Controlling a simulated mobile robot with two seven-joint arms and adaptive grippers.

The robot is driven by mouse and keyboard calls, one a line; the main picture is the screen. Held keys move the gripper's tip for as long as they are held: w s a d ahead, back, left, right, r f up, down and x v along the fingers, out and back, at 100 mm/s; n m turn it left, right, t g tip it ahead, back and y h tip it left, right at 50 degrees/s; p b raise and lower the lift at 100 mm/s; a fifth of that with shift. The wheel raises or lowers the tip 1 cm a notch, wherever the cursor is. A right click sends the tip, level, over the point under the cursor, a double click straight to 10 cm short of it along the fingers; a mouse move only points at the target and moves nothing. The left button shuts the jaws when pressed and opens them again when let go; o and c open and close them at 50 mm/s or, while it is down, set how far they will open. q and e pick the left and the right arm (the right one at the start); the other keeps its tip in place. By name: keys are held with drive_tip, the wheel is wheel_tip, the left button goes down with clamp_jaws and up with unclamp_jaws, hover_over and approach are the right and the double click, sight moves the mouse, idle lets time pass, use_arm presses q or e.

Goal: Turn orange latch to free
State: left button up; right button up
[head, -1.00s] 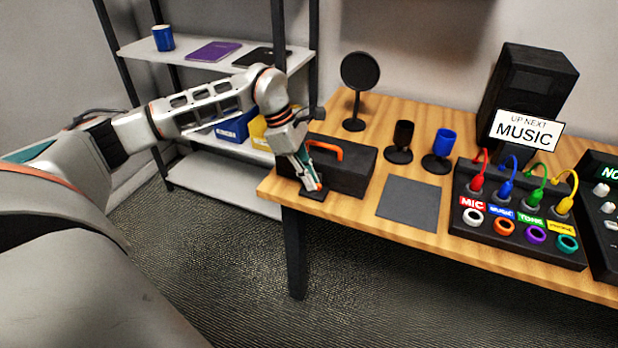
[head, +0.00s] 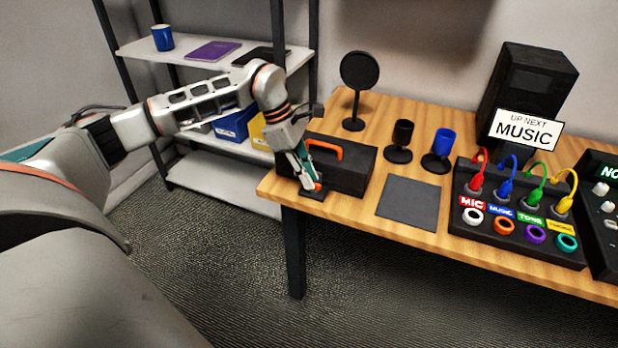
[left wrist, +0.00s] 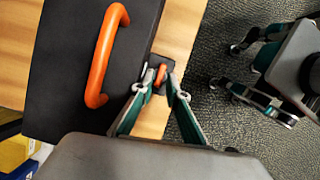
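The orange latch (head: 318,187) sits on a small black base at the table's front left edge, in front of the black case. It also shows in the left wrist view (left wrist: 160,74), upright in the picture between the fingertips. My left gripper (head: 310,184) points down at the latch. In the left wrist view my left gripper (left wrist: 161,82) has its fingers apart, one on each side of the latch; firm contact cannot be made out. My right gripper (left wrist: 228,66) shows at the right of that view, fingers apart and empty, over the floor.
The black case (head: 352,170) with an orange handle (head: 325,147) stands close behind my left gripper. A grey mat (head: 409,202), cups and a panel with coloured cables (head: 520,212) are to the right. A shelf (head: 225,180) stands at the left.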

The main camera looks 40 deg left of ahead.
use_arm(q)
drive_tip(key=v, duration=0.7)
idle(0.5)
